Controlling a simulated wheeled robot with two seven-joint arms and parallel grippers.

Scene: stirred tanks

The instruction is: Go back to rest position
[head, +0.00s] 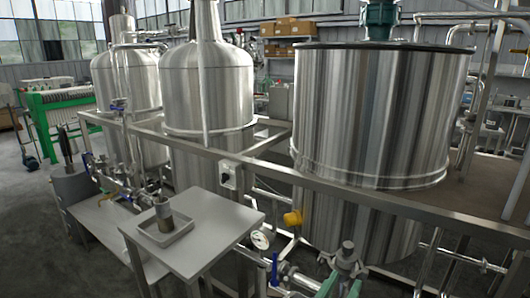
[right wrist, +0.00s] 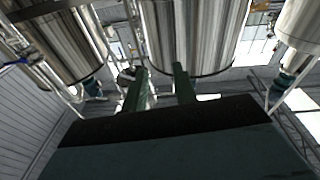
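My right gripper (head: 343,270) appears low in the head view, right of the small steel table, as green and grey parts against the pipework. In the right wrist view its two green fingers (right wrist: 161,76) stand apart with a clear gap and nothing between them. The gripper is open and empty. Steel tanks show beyond the fingers. My left gripper is not in view.
A small steel table (head: 214,232) holds a shallow tray (head: 178,236) with a grey cup (head: 163,212) in it. Behind stand a large steel tank (head: 372,110) and a middle tank (head: 207,92), with a steel rail frame (head: 400,200) in front. Bare floor lies at lower left.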

